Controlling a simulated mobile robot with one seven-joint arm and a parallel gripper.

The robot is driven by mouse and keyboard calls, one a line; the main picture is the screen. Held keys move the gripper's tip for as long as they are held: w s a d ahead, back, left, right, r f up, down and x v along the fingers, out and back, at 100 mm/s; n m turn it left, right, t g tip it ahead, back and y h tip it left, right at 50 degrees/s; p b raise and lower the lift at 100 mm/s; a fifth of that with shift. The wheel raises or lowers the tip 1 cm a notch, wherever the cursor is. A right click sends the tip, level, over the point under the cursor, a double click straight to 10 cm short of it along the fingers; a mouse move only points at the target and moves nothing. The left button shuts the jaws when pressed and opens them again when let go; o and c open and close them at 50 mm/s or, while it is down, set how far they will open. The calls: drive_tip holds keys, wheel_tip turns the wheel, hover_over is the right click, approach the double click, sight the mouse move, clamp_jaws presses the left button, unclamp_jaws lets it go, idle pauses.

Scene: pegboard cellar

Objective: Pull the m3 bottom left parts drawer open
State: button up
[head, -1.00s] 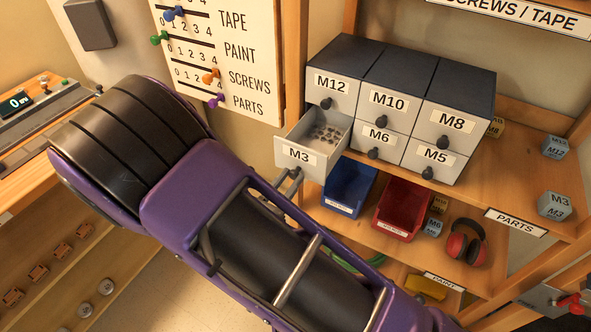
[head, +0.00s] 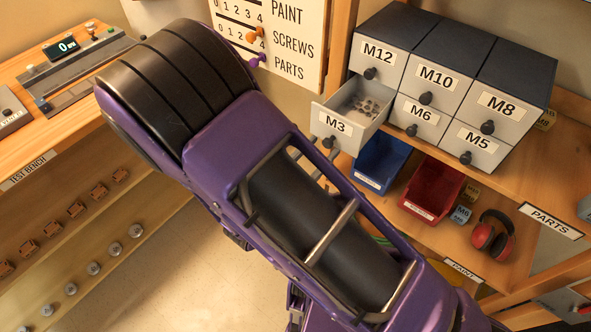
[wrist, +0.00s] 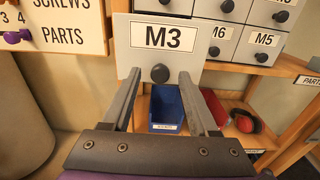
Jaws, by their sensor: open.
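The M3 drawer (head: 338,122) is the bottom left one of the grey parts cabinet (head: 511,62). It stands pulled out, with small metal parts showing inside. In the wrist view its front (wrist: 157,50) faces me, with the dark round knob (wrist: 160,73) below the label. My gripper (wrist: 158,80) is open, its two fingers to the left and right of the knob with a gap on each side. In the head view my gripper (head: 328,158) shows only partly below the drawer front, behind my purple arm.
The other drawers, such as M6 (head: 421,113) and M12 (head: 377,56), are shut. A blue bin (head: 381,163) and a red bin (head: 432,193) sit on the shelf below. Red earmuffs (head: 494,234) lie to the right. A pegboard sign (head: 285,40) hangs left of the cabinet.

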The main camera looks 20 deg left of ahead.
drive_tip(key=v, duration=1.6)
drive_tip(key=shift+s, duration=0.3)
drive_tip(key=shift+r, duration=0.1)
